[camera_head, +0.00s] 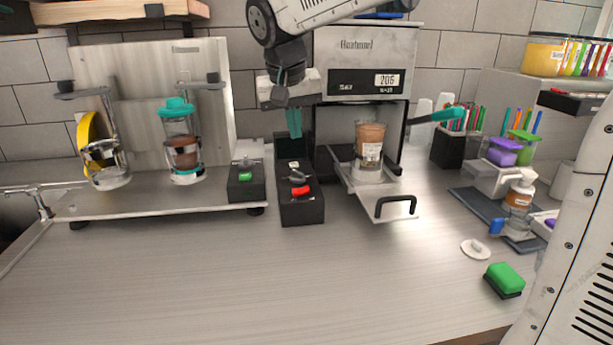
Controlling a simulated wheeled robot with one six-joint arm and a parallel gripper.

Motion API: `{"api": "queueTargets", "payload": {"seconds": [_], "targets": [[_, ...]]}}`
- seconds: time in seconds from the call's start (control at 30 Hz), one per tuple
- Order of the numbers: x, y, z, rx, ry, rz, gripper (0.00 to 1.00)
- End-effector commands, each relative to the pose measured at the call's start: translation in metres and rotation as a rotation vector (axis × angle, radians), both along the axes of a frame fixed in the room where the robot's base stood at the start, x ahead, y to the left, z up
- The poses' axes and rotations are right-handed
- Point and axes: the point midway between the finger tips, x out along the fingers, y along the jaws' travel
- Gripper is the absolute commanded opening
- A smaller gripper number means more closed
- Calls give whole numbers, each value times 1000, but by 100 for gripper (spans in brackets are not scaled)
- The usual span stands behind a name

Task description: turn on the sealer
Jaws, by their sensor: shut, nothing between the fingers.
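The sealer (338,68) stands against the tiled wall at centre right, its small display lit and reading about 205. A cup (369,152) with brown contents stands upright in its pulled-out tray (400,205). A teal-handled lever (445,115) sticks out from the sealer's right side. A black box (302,211) left of the tray has a red switch (300,190) on top. My gripper (294,124) points down above the back of this box, beside the sealer's left edge. Its teal fingers are shut and empty, apart from the switch.
A smaller black box (246,187) with a green button stands left of the red-switch box. The front counter is clear.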

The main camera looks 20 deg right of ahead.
Motion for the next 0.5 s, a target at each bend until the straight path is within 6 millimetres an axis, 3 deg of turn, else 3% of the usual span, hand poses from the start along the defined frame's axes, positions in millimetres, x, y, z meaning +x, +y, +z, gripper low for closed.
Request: {"api": "queueTargets", "payload": {"seconds": [0.33,0.5], "targets": [[1,0,-1,0,0,-1,0],[4,-3,-15,-1,2,-2,0]]}}
